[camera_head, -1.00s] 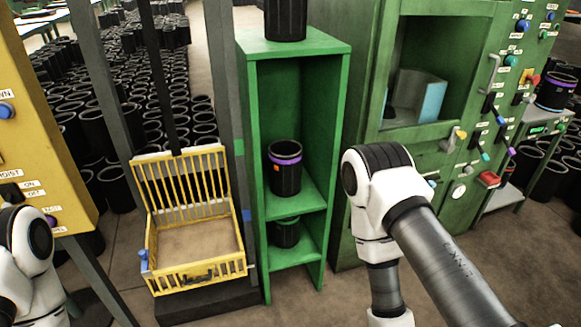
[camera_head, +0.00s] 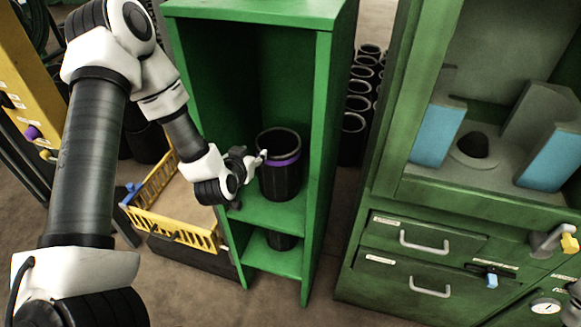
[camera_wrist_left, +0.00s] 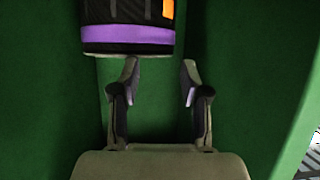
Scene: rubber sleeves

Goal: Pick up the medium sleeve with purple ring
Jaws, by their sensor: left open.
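The medium sleeve with purple ring (camera_head: 282,181) is a black open cylinder with a purple band near its rim. It stands upright on the middle shelf of the green rack. My left gripper (camera_head: 260,158) is at its left side in the head view, open and empty. In the left wrist view the sleeve (camera_wrist_left: 128,28) fills the upper part, its purple band towards the fingers and an orange patch at its right. The left gripper's open fingers (camera_wrist_left: 160,72) lie just below the band, offset to the right. I cannot tell whether a finger touches it.
The green rack (camera_head: 318,130) has side walls close around the sleeve. A smaller black sleeve (camera_head: 281,241) sits on the lower shelf. A yellow basket (camera_head: 160,187) stands left, behind my arm. A green machine with drawers (camera_head: 425,240) stands to the right.

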